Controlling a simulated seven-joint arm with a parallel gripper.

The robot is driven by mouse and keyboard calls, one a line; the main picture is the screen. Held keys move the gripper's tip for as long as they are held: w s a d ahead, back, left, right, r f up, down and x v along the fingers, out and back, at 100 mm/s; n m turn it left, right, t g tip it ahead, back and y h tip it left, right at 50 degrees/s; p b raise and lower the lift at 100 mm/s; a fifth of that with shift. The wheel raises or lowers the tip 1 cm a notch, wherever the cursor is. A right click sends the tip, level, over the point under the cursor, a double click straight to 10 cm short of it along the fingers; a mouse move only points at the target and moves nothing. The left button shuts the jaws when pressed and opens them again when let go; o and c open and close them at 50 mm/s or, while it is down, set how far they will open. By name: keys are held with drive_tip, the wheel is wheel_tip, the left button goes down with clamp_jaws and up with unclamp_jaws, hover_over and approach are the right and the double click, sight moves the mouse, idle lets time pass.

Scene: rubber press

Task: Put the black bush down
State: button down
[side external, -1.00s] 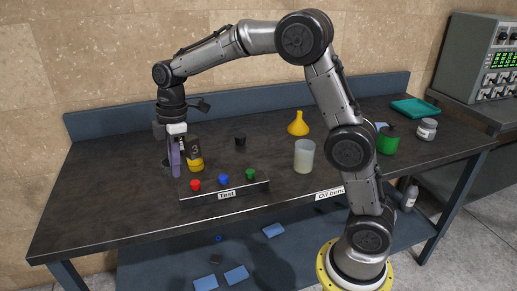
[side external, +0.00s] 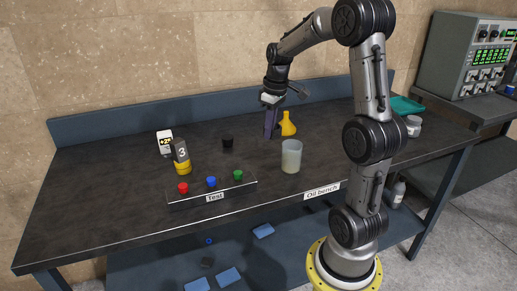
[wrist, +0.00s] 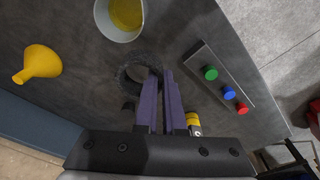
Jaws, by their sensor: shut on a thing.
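The black bush (wrist: 128,78) is a thick dark ring at the fingertips in the wrist view. My gripper (wrist: 161,75) has two purple fingers close together, shut on the ring's right-hand wall. In the side external view my gripper (side external: 270,136) points straight down over the back of the bench, just left of the yellow funnel. The bush is hard to make out there against the dark top. I cannot tell whether it touches the bench.
The yellow funnel (side external: 288,126) and a cloudy beaker (side external: 291,158) stand nearby. A small black cylinder (side external: 227,142), a yellow-based post marked 3 (side external: 182,158) and a white-and-black block (side external: 165,143) are left. The button panel (side external: 238,190) is in front. The bench's left side is clear.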

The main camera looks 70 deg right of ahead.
drive_tip(key=d, duration=0.1)
hover_over(254, 150)
drive_tip(key=s, duration=0.1)
drive_tip(key=f, duration=0.9)
drive_tip(key=shift+a, duration=0.3)
drive_tip(key=shift+w+d+f, duration=0.2)
drive_tip(key=shift+f, duration=1.7)
drive_tip(key=shift+f, duration=0.1)
drive_tip(key=c, duration=1)
unclamp_jaws()
